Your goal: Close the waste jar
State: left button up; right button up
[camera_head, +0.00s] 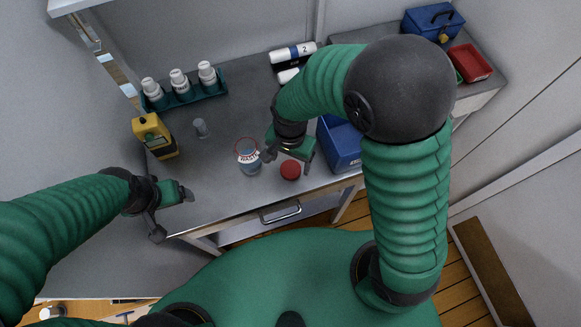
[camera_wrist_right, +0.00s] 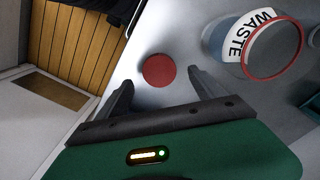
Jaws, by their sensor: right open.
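The waste jar (camera_head: 249,161) stands upright and open on the grey counter, with a red rim and a "WASTE" label. It also shows in the right wrist view (camera_wrist_right: 240,40). A round red lid (camera_head: 290,170) lies on the counter just right of the jar, apart from it; it also shows in the right wrist view (camera_wrist_right: 159,70). My right gripper (camera_head: 287,158) is open and empty above the counter, close to the lid. In the right wrist view the lid shows between and beyond its fingers. My left gripper (camera_head: 172,212) is at the counter's front left edge; its fingers look apart and empty.
A teal rack (camera_head: 186,99) with white bottles is behind. A blue bin (camera_head: 341,146) stands right of my right gripper. The counter's front left is clear.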

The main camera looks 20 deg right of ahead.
aim_at(290, 169)
notch_tip(290, 169, down, 4)
jog(key=shift+r, duration=0.15)
jog(key=shift+s, duration=0.1)
jog(key=c, duration=1.4)
notch_tip(290, 169, up, 10)
jog(key=shift+p, duration=0.3)
